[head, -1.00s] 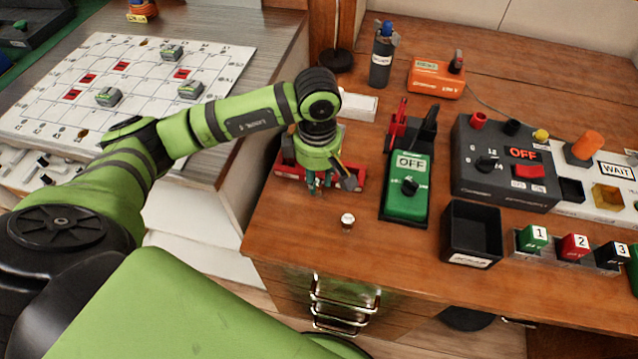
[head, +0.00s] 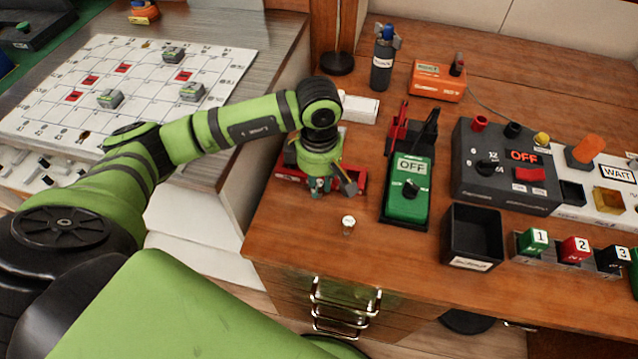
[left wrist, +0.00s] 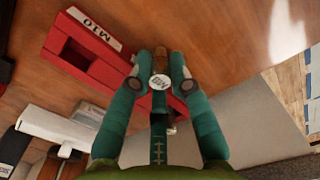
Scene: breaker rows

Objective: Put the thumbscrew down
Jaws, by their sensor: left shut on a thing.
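My left gripper (head: 320,188) is over the red holder (head: 290,174) at the left of the wooden desk. In the left wrist view the left gripper (left wrist: 161,76) is shut on a thumbscrew (left wrist: 160,82) with a round white marked top. In the head view the fingers hide this thumbscrew, and I cannot tell its height above the desk. The red holder labelled M10 (left wrist: 78,50) lies behind the fingers in the wrist view and has a square opening. Another small white-topped piece (head: 348,223) stands on the desk near the front edge. My right gripper is not in view.
A green meter (head: 408,195) marked OFF and a black open bin (head: 472,235) stand to the right. A white box (head: 358,108) and a dark bottle (head: 383,60) are behind. Bare desk lies between the small piece and the meter.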

